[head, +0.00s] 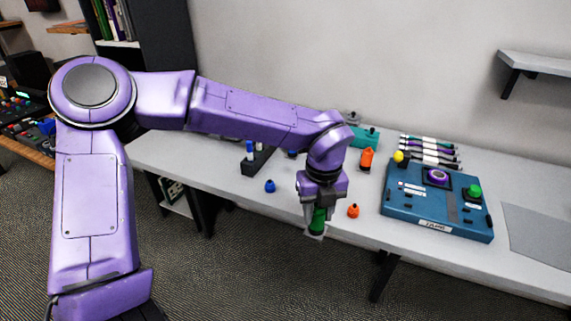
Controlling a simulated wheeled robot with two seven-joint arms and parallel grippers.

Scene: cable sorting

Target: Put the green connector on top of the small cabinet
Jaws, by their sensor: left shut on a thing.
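My left gripper (315,230) hangs from the purple left arm at the middle of the head view, pointing down near the table's front edge. It is shut on a green connector (319,215), which is partly hidden by the fingers. I cannot clearly pick out a small cabinet. A low dark unit with a shelf (193,207) stands under the left part of the table, but I cannot tell whether it is the cabinet. My right gripper is out of view.
The white table (235,191) carries blue (270,186) and orange connectors (353,211), a black holder (257,160), and a blue control box (430,215) with yellow and green knobs. Several cables or pens (430,150) lie behind the box. A wall shelf (535,63) is at upper right.

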